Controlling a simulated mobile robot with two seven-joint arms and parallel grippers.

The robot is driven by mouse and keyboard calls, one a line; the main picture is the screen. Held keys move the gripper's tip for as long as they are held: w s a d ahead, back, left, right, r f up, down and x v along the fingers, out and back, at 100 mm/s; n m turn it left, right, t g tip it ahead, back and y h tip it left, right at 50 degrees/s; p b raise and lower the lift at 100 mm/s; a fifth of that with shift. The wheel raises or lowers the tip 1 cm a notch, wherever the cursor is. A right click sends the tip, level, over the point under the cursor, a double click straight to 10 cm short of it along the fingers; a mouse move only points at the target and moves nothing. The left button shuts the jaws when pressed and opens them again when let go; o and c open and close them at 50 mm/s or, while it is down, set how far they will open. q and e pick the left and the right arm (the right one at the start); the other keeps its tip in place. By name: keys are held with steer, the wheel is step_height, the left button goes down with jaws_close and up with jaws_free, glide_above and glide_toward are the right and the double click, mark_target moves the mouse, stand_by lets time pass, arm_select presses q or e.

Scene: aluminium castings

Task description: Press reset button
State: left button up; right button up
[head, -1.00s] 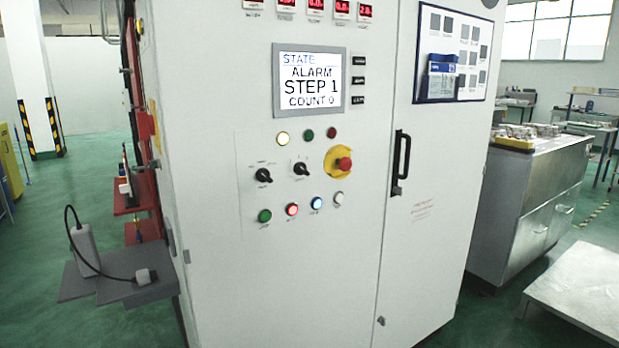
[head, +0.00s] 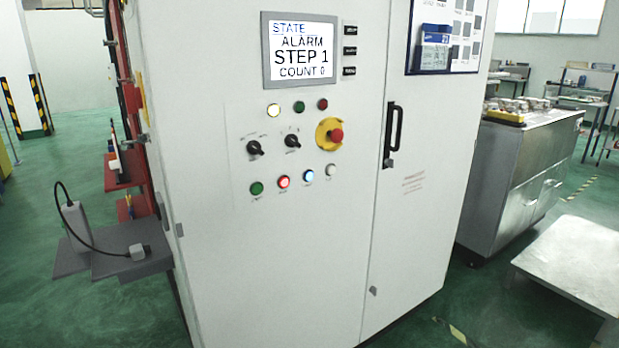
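The white control cabinet (head: 300,260) stands in front of me. Its screen (head: 299,50) reads STATE, ALARM, STEP 1, COUNT 0. The lower row of buttons has a green button (head: 256,188), a lit red button (head: 283,182), a lit blue button (head: 307,175) and a white button (head: 331,170). The labels under them are too small to read, so I cannot tell which is reset. Above them are two black rotary switches (head: 254,148) and a red emergency stop (head: 336,136) on a yellow plate. Neither gripper is in view.
A black door handle (head: 392,135) projects from the cabinet's right door. A grey shelf (head: 125,250) with a cabled device (head: 75,226) sticks out at left. A metal cabinet (head: 520,180) and a low metal platform (head: 575,262) stand at right.

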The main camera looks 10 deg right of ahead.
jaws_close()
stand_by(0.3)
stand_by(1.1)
